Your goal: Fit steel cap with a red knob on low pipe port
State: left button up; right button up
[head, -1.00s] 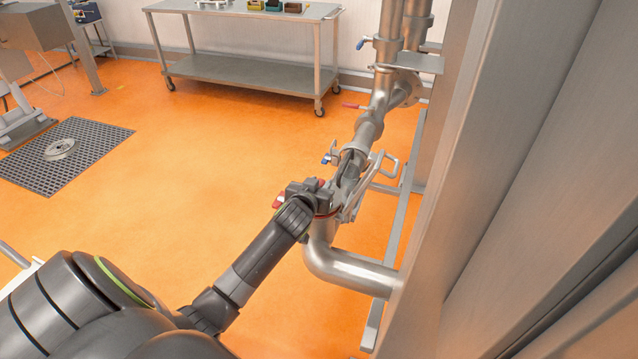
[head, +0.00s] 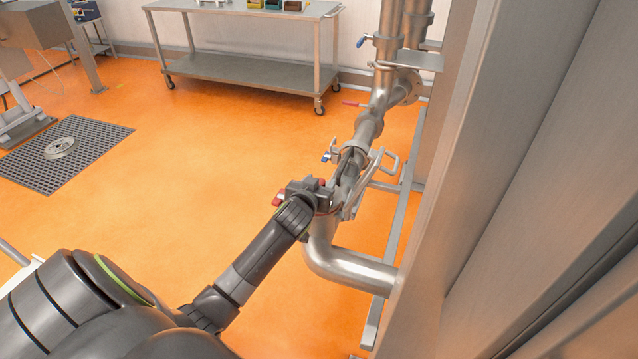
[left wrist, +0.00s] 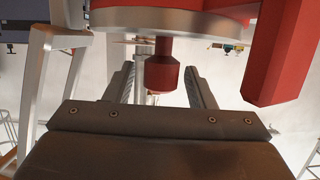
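In the left wrist view a steel cap (left wrist: 165,22) with a red knob (left wrist: 162,70) fills the top; the knob points down in the picture. My left gripper (left wrist: 160,82) is open, with one finger on each side of the knob and a gap on both sides. In the head view my left gripper (head: 318,190) is at the low pipe port (head: 322,232), above the elbow of the steel pipe. There the gripper hides most of the cap, and I cannot tell how it sits on the port. My right gripper is not in view.
A red bar (left wrist: 280,50) hangs at the right of the knob in the left wrist view. Steel pipework with a handle (head: 388,165) rises beyond the gripper, close to a steel cabinet wall (head: 520,180).

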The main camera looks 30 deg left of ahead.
pick_arm(q)
jog(key=shift+o, duration=0.2)
jog(key=shift+f, duration=0.15)
jog(key=shift+s, duration=0.1)
jog(key=shift+s, duration=0.15)
jog(key=b+v, duration=0.1)
jog(key=v, duration=1.6)
jog(key=shift+r, duration=0.25)
jog(key=shift+d+f, duration=0.1)
